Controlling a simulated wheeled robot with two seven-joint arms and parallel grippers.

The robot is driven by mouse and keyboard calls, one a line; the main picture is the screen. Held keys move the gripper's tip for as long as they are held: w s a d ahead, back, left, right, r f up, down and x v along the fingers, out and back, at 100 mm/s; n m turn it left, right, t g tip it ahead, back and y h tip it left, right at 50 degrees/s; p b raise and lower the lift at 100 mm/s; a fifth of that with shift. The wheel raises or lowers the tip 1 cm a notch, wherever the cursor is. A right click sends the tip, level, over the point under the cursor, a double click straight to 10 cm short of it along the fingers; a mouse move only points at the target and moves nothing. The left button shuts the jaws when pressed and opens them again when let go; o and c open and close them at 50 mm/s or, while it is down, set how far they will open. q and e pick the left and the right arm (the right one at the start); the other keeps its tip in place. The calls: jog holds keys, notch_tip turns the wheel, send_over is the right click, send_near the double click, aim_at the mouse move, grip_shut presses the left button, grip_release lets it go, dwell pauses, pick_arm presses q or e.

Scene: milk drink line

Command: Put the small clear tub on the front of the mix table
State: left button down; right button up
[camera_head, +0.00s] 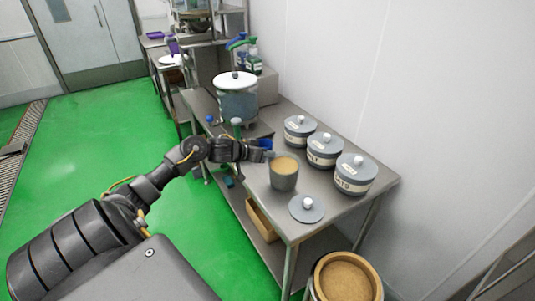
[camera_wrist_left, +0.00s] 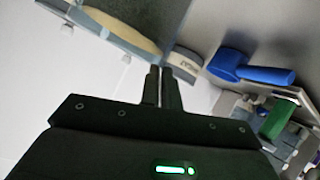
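My left gripper (camera_head: 266,155) reaches over the steel mix table (camera_head: 345,207), close to the far-left side of an open grey tub of tan powder (camera_head: 284,182). In the left wrist view its two fingers (camera_wrist_left: 162,70) are together, with nothing visible between them. The tan-filled tub (camera_wrist_left: 118,27) and a blue scoop-like item (camera_wrist_left: 250,68) show beyond the fingers. I cannot make out a small clear tub in either view. My right gripper is not in view.
Three lidded grey canisters (camera_head: 323,150) line the wall side. A loose grey lid (camera_head: 307,208) lies near the front end. A large white-lidded vessel (camera_head: 237,100) stands farther back. A round bin of brown powder (camera_head: 345,279) is below the front end. Green floor is clear at left.

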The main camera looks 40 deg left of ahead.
pick_arm(q)
jog(key=c, duration=2.1)
grip_release()
jog(key=shift+f, duration=0.1)
jog(key=o, duration=0.5)
jog(key=v, duration=1.2)
